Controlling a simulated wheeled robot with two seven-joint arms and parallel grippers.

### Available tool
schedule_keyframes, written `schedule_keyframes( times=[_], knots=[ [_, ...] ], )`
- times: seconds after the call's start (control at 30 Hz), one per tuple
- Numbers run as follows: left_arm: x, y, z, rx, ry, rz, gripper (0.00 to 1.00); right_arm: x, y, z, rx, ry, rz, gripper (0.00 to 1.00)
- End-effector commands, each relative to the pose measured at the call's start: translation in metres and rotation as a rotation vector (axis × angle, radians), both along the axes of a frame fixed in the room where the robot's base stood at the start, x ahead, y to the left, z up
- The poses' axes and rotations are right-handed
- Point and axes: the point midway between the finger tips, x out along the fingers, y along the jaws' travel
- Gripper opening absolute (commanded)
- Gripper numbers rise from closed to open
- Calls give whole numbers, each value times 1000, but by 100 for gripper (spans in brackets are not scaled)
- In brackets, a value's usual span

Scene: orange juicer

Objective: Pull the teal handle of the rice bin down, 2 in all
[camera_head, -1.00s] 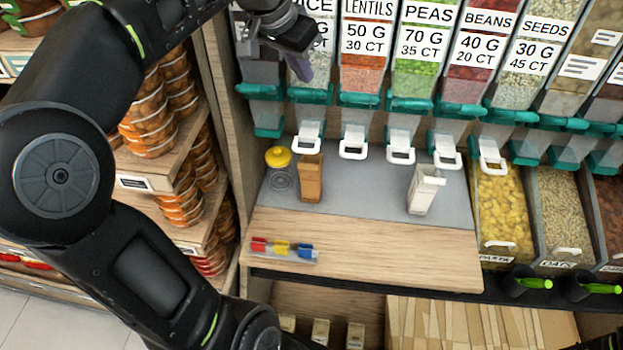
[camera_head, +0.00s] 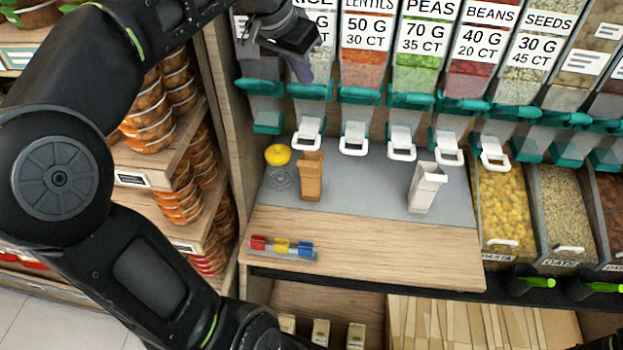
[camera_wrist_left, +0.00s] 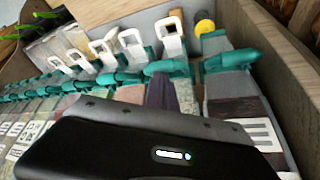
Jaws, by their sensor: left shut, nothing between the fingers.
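The rice bin (camera_head: 320,62) is the clear dispenser labelled RICE at the upper middle, its label partly hidden by my left gripper. Its teal handle (camera_head: 309,91) runs across its lower front, above a white loop (camera_head: 309,130). My left gripper (camera_head: 301,74) is shut and empty, its fingers pointing down in front of the bin just above the handle. In the left wrist view the fingers (camera_wrist_left: 162,93) end close to the teal handle (camera_wrist_left: 174,67). I cannot tell whether they touch it. My right gripper is not in view.
Similar bins with teal handles (camera_head: 360,95) stand close on both sides. Below, a counter (camera_head: 385,248) holds a brown container (camera_head: 311,177), a white container (camera_head: 424,188), a yellow-topped item (camera_head: 277,155) and coloured clips (camera_head: 281,246). Shelves of jars (camera_head: 150,120) stand left.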

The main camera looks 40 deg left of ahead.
Motion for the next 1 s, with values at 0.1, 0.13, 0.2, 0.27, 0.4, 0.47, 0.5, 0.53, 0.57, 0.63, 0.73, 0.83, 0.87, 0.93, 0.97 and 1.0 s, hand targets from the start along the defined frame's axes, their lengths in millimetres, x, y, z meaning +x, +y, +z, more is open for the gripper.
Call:
schedule_keyframes(
  times=[0.1, 0.13, 0.2, 0.27, 0.4, 0.47, 0.5, 0.53, 0.57, 0.63, 0.73, 0.83, 0.87, 0.93, 0.97, 1.0],
  knots=[
    [0, 0, -3, -1, 5, 0, 0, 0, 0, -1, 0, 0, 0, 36],
    [-1, 0, -4, -1, 5, 0, 0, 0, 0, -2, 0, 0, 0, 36],
    [-1, 0, -7, -1, 5, 0, 0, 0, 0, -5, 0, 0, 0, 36],
    [-1, 0, -10, -1, 5, 0, 0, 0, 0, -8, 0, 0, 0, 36],
    [-3, -1, -18, -1, 6, 0, 0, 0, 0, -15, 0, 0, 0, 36],
    [-3, -1, -21, -1, 6, 0, 0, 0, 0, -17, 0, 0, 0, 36],
    [-4, -2, -23, -1, 6, 0, 0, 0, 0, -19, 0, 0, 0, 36],
    [-4, -2, -24, -1, 6, 0, 0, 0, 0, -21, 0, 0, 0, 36],
    [-4, -2, -26, -1, 6, 0, 0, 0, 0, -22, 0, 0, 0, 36],
    [-5, -2, -29, -1, 6, 0, 0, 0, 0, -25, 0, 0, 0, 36],
    [-6, -3, -34, -1, 7, 0, 0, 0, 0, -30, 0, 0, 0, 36],
    [-7, -4, -39, -1, 7, 0, 0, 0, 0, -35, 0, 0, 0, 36],
    [-7, -4, -41, -1, 7, 0, 0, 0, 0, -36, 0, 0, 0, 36],
    [-8, -4, -44, -1, 6, 0, 0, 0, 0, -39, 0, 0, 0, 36],
    [-9, -4, -45, -1, 6, 0, 0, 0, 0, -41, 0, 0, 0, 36],
    [-9, -4, -47, -1, 6, 0, 0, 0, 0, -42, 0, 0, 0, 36]
  ],
)
